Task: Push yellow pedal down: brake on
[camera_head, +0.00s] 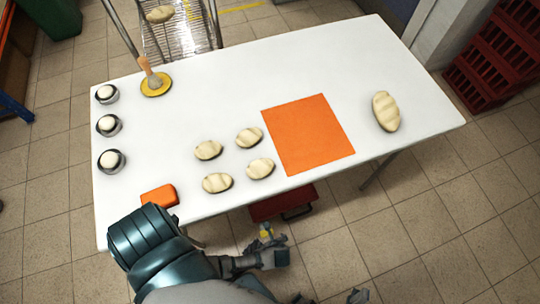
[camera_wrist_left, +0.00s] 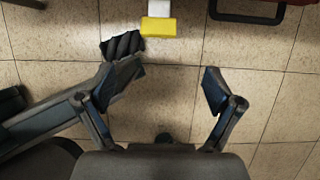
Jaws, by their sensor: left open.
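The yellow pedal (camera_wrist_left: 158,27) lies low near the floor at the top middle of the left wrist view, with a white block behind it.
A dark ridged wheel-like part (camera_wrist_left: 122,45) is left of the pedal. A red case with a handle (camera_head: 283,204) sits under the white table (camera_head: 230,105). Tiled floor is clear at lower right.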

